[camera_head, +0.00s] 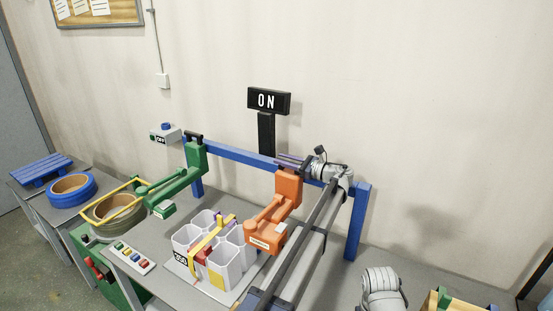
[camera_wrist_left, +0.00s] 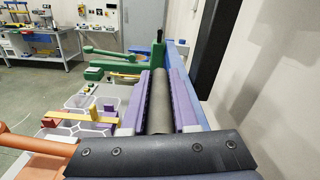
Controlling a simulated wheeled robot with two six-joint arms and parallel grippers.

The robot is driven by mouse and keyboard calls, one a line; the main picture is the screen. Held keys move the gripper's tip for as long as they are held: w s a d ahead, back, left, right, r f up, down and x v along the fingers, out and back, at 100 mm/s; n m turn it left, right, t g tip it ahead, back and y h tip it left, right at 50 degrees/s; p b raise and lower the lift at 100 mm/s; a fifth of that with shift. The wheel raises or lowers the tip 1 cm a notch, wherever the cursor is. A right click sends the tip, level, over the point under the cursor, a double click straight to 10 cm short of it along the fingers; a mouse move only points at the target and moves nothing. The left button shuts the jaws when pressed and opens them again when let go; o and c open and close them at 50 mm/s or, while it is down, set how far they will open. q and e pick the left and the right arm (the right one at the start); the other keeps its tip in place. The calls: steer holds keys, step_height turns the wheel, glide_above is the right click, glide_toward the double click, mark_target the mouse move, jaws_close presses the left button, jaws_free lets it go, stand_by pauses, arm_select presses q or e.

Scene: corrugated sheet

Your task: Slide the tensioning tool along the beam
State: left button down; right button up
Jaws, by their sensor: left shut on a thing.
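An orange tool (camera_head: 287,190) hangs on the blue beam (camera_head: 240,156), its orange lever reaching down and forward. My left gripper (camera_head: 291,162) is at its top. In the left wrist view the purple fingers (camera_wrist_left: 160,100) are shut on a grey cylindrical handle (camera_wrist_left: 160,85), with the orange lever (camera_wrist_left: 35,143) at lower left. A green tool (camera_head: 194,160) with a black knob sits farther left on the same beam, apart from the orange one; it also shows in the left wrist view (camera_wrist_left: 115,67). My right gripper is not in view.
White tubes (camera_head: 232,268) bound by a yellow strap (camera_head: 207,238) stand on the table under the beam. A button panel (camera_head: 132,257), a green strap roll (camera_head: 115,208) and an OFF box (camera_head: 165,134) are at left. An ON sign (camera_head: 268,101) stands behind. The beam between the tools looks clear.

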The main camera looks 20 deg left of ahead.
arm_select(q)
steer(key=s+d, duration=0.1)
steer(key=d, duration=0.7)
steer(key=shift+s, duration=0.15)
steer(key=c, duration=1.1)
jaws_free()
steer(key=o, duration=0.3)
steer(key=shift+d, duration=0.2)
steer(key=shift+o, duration=0.6)
steer(key=shift+a, duration=0.15)
steer(key=s+d, duration=0.1)
steer(key=d, duration=0.6)
steer(key=shift+d, duration=0.35)
